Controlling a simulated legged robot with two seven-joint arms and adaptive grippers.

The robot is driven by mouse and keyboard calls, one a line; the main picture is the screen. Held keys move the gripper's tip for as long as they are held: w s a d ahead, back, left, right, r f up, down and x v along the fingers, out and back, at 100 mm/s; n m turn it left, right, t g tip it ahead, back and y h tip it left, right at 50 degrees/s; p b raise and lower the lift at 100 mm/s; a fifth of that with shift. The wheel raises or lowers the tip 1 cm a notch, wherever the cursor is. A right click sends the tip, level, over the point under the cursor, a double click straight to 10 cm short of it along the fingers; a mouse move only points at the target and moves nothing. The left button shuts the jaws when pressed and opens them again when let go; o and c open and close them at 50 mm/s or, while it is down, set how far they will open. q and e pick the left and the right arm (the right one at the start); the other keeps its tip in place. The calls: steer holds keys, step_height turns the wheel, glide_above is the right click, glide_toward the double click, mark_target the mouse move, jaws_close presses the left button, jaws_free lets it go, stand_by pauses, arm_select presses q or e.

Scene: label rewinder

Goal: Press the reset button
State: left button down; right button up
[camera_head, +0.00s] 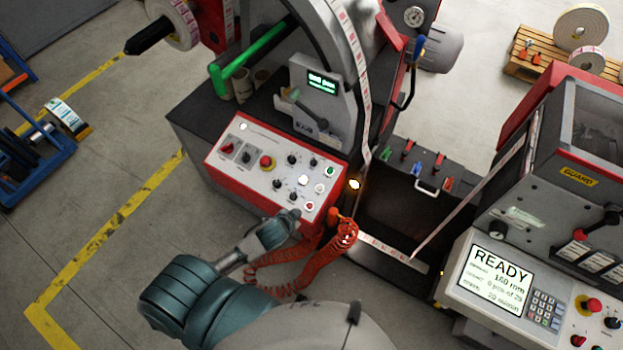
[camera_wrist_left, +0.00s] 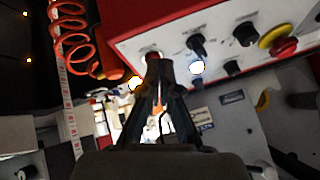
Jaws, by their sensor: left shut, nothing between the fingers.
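The white control panel with a red border (camera_head: 250,183) sits on the front of the machine and carries several knobs and buttons. It shows a lit white button (camera_head: 303,180), a white button (camera_head: 319,188), a green one (camera_head: 330,171) and a small red one (camera_head: 309,206). Labels are too small to read, so I cannot tell which button is reset. My left gripper (camera_head: 295,214) is at the panel's lower edge, shut and empty. In the left wrist view its fingertips (camera_wrist_left: 155,58) overlap a pale round button (camera_wrist_left: 151,52), partly hidden; contact is unclear. My right gripper is out of view.
A red coiled hose (camera_head: 300,265) hangs just below the gripper. A red emergency stop (camera_head: 267,162) sits on the panel. Another machine with a READY screen (camera_head: 495,275) stands at right.

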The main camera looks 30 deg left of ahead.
mark_target(304, 180)
arm_select(q)
steer(key=w+a+r+m+t, duration=0.3)
steer(key=w+a+r+t, duration=0.1)
steer(key=w+r, duration=0.5)
steer(key=shift+w+a+m+h, duration=0.4)
steer(key=shift+w+a, duration=0.2)
steer(key=shift+w, duration=0.05)
steer(key=shift+d+r, duration=0.1)
steer(key=shift+d, duration=0.15)
steer(key=f+b, duration=0.2)
steer(key=w+f+b, duration=0.1)
steer(key=f+b, duration=0.1)
steer(key=f, duration=0.1)
steer(key=w+f+b, duration=0.1)
steer(key=f+b, duration=0.1)
steer(key=b, duration=0.1)
steer(key=shift+a+f, duration=0.1)
steer(key=shift+f, duration=0.05)
steer(key=shift+w+f+b, duration=0.2)
steer(key=shift+f+b, duration=0.15)
steer(key=shift+f, duration=0.2)
steer(key=shift+d, duration=0.2)
